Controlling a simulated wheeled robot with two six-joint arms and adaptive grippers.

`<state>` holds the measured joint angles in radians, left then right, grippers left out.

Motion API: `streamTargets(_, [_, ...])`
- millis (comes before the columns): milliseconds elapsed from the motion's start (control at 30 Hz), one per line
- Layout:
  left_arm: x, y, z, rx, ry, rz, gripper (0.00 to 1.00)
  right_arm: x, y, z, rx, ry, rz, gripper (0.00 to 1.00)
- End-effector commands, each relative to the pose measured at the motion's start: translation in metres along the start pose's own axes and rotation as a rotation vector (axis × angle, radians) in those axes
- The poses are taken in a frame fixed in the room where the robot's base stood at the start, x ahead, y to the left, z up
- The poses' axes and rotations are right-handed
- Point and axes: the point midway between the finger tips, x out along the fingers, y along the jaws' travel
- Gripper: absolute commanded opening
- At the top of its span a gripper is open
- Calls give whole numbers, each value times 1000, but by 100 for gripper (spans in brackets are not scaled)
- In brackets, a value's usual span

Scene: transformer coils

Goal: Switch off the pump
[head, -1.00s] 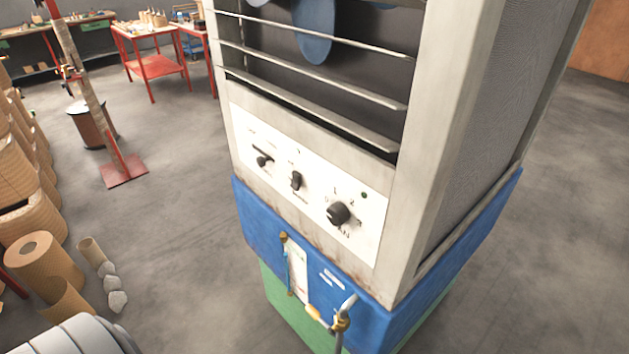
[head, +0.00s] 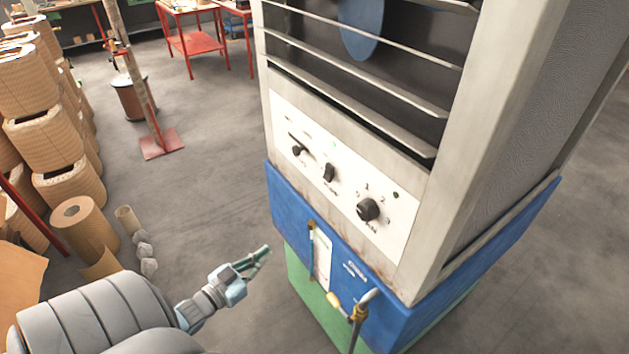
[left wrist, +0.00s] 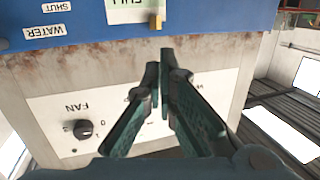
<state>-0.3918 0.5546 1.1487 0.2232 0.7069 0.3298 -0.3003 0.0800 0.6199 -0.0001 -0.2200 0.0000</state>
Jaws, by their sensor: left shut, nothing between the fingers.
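The white control panel (head: 345,180) on the front of the cooler cabinet carries a small lever switch (head: 297,149) at left, a black rocker-like switch (head: 328,172) in the middle and a round black fan knob (head: 368,209) at right. Which switch is for the pump cannot be read. My left gripper (head: 266,252) is shut and empty, to the lower left of the panel and apart from it in the head view. In the left wrist view its fingers (left wrist: 160,65) overlap the panel, which appears upside down with the fan knob (left wrist: 83,129) at left. My right gripper is not in view.
Below the panel is a blue tank (head: 290,212) with a sight gauge (head: 321,258) and a brass tap (head: 357,312) sticking out. Cardboard rolls (head: 86,223) and stacked coils (head: 62,183) stand at left.

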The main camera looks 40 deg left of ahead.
Motion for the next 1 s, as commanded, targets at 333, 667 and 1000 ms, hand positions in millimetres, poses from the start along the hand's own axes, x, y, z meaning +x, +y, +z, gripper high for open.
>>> streamTargets(333, [-1,21,-168,-70,456,271,0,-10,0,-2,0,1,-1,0])
streamTargets(667, [1,21,-168,-69,456,269,0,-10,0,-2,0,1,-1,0])
streamTargets(1000, [49,34,-194,-68,458,267,0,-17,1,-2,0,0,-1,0])
